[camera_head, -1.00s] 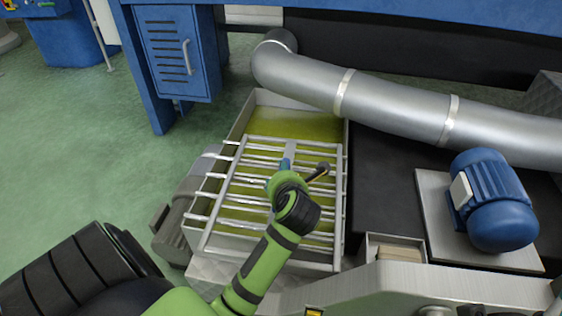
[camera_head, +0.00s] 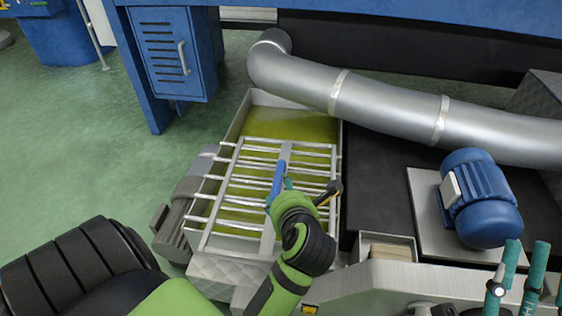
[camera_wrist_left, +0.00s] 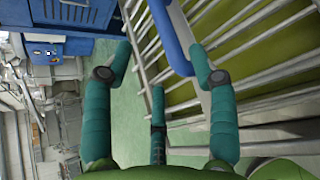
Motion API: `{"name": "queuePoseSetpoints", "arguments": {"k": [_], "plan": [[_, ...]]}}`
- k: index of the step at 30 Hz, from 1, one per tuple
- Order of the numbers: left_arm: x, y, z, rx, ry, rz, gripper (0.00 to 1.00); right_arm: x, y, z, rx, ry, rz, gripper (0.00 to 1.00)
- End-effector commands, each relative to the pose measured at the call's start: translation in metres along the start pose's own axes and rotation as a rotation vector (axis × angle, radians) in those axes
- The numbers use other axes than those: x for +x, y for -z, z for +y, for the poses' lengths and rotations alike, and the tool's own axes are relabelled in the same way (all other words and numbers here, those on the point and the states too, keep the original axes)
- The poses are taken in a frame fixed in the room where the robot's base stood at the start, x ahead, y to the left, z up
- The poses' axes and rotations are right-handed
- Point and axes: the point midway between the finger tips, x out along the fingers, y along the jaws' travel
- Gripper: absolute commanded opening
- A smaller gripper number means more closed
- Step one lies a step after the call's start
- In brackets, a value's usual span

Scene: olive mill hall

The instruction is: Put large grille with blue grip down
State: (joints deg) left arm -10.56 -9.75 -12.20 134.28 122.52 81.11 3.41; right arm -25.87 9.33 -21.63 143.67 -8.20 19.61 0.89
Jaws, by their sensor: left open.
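The large grille (camera_head: 238,192) is a flat rack of pale metal bars. It lies across the near part of a tank of yellow-green liquid, its bar ends reaching the tank's left wall. Its blue grip (camera_head: 277,183) stands on the middle strip and also shows in the left wrist view (camera_wrist_left: 172,38). My left gripper (camera_head: 308,188) is open just right of and nearer than the grip. In the wrist view its teal fingers are spread, with the grip close to the right finger; I cannot tell whether they touch. My right gripper (camera_head: 527,248) shows at the lower right, fingers apart and empty.
The tank (camera_head: 233,125) stands on the green floor. A thick grey pipe (camera_head: 385,108) runs behind and right of it. A blue motor (camera_head: 482,198) sits on a plate at the right. A blue cabinet (camera_head: 170,55) stands behind left. A small open box (camera_head: 388,238) is right of the tank.

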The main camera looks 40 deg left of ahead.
Motion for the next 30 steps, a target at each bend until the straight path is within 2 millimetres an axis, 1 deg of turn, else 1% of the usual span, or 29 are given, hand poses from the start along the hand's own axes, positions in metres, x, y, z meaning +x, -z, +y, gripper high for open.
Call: {"name": "queuePoseSetpoints", "arguments": {"k": [1,3,7,9,11,14,15,16,17,18,19,20,21,23,24,26,27,29,30], "plan": [[-0.005,0.000,0.001,-0.001,0.001,0.002,0.58,0.001,-0.002,0.001,-0.001,0.000,-0.019,0.40],[-0.008,0.000,0.001,-0.001,0.000,0.002,0.58,0.001,-0.006,0.001,-0.002,-0.001,-0.037,0.40],[-0.010,0.000,0.001,0.001,-0.004,-0.001,0.58,0.001,-0.008,0.001,-0.002,-0.001,-0.047,0.40],[-0.010,-0.002,0.007,0.009,-0.029,-0.018,0.58,0.001,-0.008,0.001,-0.003,-0.001,-0.046,0.40],[-0.011,-0.008,0.018,0.027,-0.082,-0.050,0.58,0.001,-0.008,0.001,-0.002,-0.002,-0.046,0.40],[-0.019,-0.025,0.052,0.089,-0.237,-0.152,0.58,0.001,-0.008,0.001,-0.002,-0.002,-0.045,0.40],[-0.026,-0.035,0.068,0.125,-0.318,-0.206,0.58,0.001,-0.008,0.001,-0.002,-0.002,-0.045,0.40],[-0.033,-0.043,0.079,0.158,-0.382,-0.250,0.58,0.001,-0.008,0.001,-0.002,-0.002,-0.045,0.40],[-0.042,-0.051,0.090,0.194,-0.447,-0.296,0.58,0.001,-0.008,0.001,-0.002,-0.002,-0.045,0.40],[-0.055,-0.063,0.103,0.246,-0.534,-0.359,0.58,0.001,-0.008,0.001,-0.002,-0.002,-0.045,0.40],[-0.066,-0.072,0.111,0.286,-0.599,-0.405,0.58,0.001,-0.008,0.001,-0.002,-0.002,-0.045,0.40],[-0.078,-0.080,0.118,0.328,-0.663,-0.450,0.58,0.001,-0.008,0.001,-0.002,-0.002,-0.045,0.40],[-0.095,-0.091,0.125,0.389,-0.747,-0.509,0.58,0.001,-0.007,0.001,-0.002,-0.002,-0.045,0.40],[-0.121,-0.106,0.131,0.484,-0.868,-0.595,0.58,0.001,-0.007,0.001,-0.002,-0.002,-0.045,0.40],[-0.139,-0.115,0.131,0.553,-0.948,-0.650,0.58,0.001,-0.007,0.001,-0.002,-0.002,-0.045,0.40],[-0.166,-0.127,0.127,0.662,-1.064,-0.729,0.58,0.001,-0.007,0.001,-0.002,-0.002,-0.045,0.40],[-0.183,-0.134,0.122,0.737,-1.141,-0.778,0.58,0.001,-0.007,0.001,-0.002,-0.002,-0.045,0.40],[-0.208,-0.141,0.110,0.859,-1.253,-0.847,0.58,0.001,-0.007,0.001,-0.002,-0.002,-0.045,0.40],[-0.223,-0.144,0.099,0.942,-1.325,-0.889,0.58,0.001,-0.007,0.001,-0.002,-0.002,-0.045,0.40]]}}
